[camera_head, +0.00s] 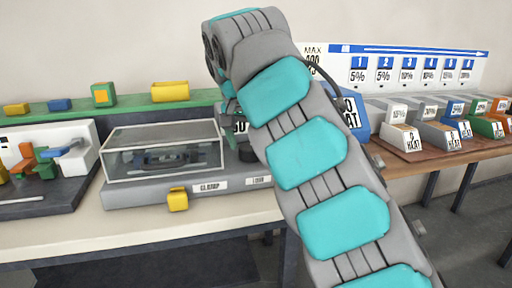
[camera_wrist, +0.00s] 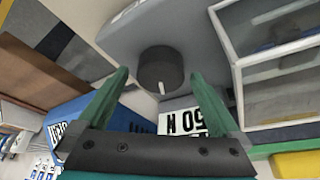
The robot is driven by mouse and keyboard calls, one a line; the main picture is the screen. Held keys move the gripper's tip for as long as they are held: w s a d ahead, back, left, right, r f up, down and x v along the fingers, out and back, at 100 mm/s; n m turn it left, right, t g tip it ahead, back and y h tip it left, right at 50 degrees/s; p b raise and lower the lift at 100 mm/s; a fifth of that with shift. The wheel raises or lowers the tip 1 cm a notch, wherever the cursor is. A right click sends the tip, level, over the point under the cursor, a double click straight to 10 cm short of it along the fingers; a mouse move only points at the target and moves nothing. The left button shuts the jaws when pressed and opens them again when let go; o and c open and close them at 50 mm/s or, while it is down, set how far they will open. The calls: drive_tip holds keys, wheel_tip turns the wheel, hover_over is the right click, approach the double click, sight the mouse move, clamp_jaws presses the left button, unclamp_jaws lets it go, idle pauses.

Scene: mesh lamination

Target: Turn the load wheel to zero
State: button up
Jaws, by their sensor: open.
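The load wheel (camera_wrist: 158,66) is a dark round knob with a white pointer mark, on the grey machine housing (camera_wrist: 205,52) in the wrist view. My gripper (camera_wrist: 158,76) is open, with one green finger on each side of the wheel in that picture. I cannot tell whether the fingers touch it. In the head view a label reading LOAD (camera_head: 258,181) shows on the front of the machine base (camera_head: 140,193). My arm hides much of the gripper and wheel area there.
A clear-sided box (camera_head: 163,150) stands on the machine base left of my arm. A yellow block (camera_head: 177,199) is at the base's front. A sign reading 50 N (camera_wrist: 186,122) is close to my gripper. Labelled blocks (camera_head: 400,138) stand on the right table.

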drive_tip(key=shift+w+f, duration=0.15)
drive_tip(key=shift+f, duration=0.2)
drive_tip(key=shift+c, duration=0.2)
drive_tip(key=c, duration=1.3)
drive_tip(key=shift+f+n+b, duration=0.2)
drive_tip(key=shift+n+b, duration=0.3)
drive_tip(key=shift+b, duration=0.35)
drive_tip(key=shift+f+n+y+b, duration=0.2)
drive_tip(key=shift+n+y+b, duration=0.3)
drive_tip(key=shift+n+b, duration=0.55)
drive_tip(key=shift+d+r+n+y+b, duration=0.1)
drive_tip(key=shift+r+n+y+b, duration=0.35)
drive_tip(key=shift+n, duration=0.3)
